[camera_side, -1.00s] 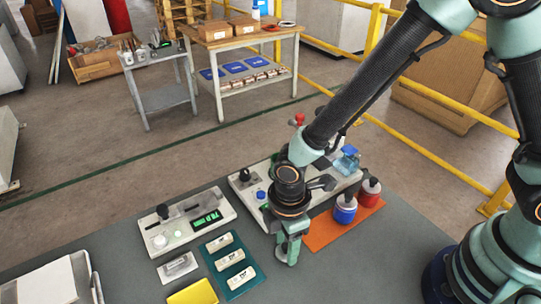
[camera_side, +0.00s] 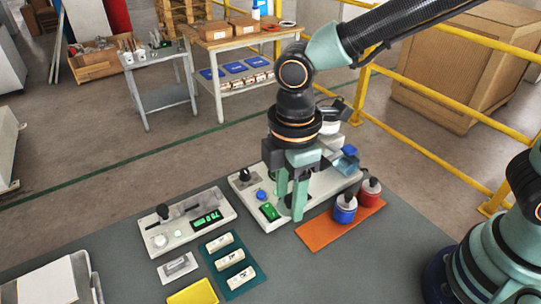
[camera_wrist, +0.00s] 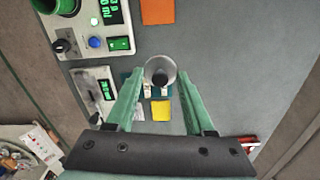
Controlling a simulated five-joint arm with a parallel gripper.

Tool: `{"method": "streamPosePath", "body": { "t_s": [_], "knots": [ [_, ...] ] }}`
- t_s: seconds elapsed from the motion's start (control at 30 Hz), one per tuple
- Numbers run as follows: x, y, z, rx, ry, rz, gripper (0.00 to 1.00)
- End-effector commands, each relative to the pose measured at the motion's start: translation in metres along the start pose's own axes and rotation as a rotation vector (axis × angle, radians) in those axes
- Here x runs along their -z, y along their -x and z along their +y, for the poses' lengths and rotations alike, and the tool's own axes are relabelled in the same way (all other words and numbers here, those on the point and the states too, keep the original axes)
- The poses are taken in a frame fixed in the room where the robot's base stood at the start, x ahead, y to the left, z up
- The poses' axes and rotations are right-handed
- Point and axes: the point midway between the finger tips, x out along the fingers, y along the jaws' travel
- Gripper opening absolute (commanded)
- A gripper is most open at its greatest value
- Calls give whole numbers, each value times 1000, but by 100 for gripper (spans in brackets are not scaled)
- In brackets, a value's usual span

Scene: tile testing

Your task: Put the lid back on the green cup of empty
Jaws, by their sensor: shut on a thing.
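My gripper (camera_side: 291,208) points down in front of the rear bench instrument in the side view. In the wrist view its two green fingers (camera_wrist: 159,78) are shut on a small round grey piece (camera_wrist: 160,64) with a dark round centre. I cannot tell for sure whether this piece is the lid. In the side view the fingers mostly hide it. A blue jar (camera_side: 344,209) and a red jar (camera_side: 369,192), both with dark tops, stand on an orange mat (camera_side: 322,235) to the right.
The rear instrument (camera_side: 245,196) has a knob, a blue button and a green switch. A second instrument (camera_side: 165,241) with a green display stands to the left. A teal mat (camera_side: 247,279) carries several pale tiles. A yellow piece (camera_side: 193,294) lies at the front. Grey bench is clear at centre right.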

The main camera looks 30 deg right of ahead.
Motion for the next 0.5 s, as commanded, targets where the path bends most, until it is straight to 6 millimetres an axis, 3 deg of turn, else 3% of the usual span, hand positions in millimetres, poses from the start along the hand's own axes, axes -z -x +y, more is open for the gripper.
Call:
{"method": "streamPosePath", "body": {
  "t_s": [0.1, 0.33, 0.5],
  "knots": [
    [1, 26, 1, -4, 0, 4, 1],
    [0, 50, 4, -1, -8, 1, 1],
    [-5, 48, 36, 2, -92, -2, 1]
  ]
}}
